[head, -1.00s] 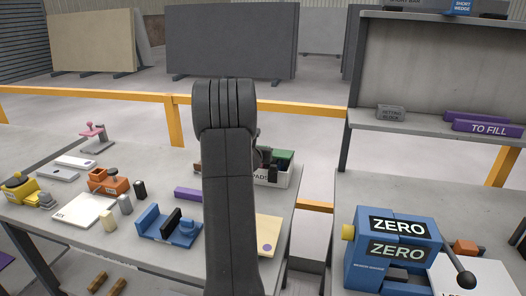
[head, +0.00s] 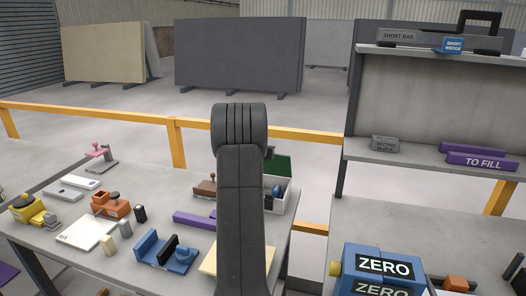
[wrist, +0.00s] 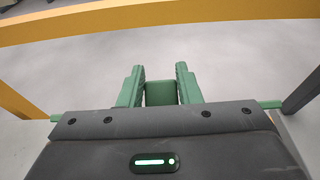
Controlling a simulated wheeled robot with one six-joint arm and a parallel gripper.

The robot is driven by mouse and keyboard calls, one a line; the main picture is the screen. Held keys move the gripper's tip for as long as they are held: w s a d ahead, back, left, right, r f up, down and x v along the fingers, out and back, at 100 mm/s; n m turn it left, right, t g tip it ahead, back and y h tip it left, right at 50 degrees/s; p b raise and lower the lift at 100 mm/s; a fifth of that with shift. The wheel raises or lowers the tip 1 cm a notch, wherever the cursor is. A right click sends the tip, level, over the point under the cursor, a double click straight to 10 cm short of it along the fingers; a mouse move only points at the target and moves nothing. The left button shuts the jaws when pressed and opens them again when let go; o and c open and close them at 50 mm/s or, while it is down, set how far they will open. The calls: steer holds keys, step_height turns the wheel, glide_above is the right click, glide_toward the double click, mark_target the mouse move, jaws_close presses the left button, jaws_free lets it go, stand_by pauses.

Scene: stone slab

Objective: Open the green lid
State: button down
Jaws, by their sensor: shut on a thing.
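The green lid (head: 281,166) stands tilted up at the back of a white box (head: 286,196) in the head view, with the box's inside partly showing. My arm hides the left part of both. In the wrist view my gripper (wrist: 160,72) is shut on a green block between its two green fingers, which looks like the lid's grip (wrist: 160,94). Thin green edges show at both sides behind my gripper's dark body. In the head view my gripper is mostly hidden behind my arm.
A brown-handled tool (head: 205,187) and a purple bar (head: 194,220) lie left of the box. A yellow rail (head: 300,135) runs behind the bench. A shelf (head: 430,155) stands at the right. A blue ZERO device (head: 384,268) sits at the front right.

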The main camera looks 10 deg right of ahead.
steer(key=shift+w+d+r+p, duration=0.2)
steer(key=shift+w+d+p, duration=0.1)
steer(key=shift+w, duration=0.3)
steer(key=shift+f, duration=0.1)
steer(key=c, duration=1.3)
jaws_free()
steer(key=shift+w+f, duration=0.15)
steer(key=b+v, duration=0.4)
steer(key=v, duration=0.9)
steer(key=shift+s+b, duration=0.35)
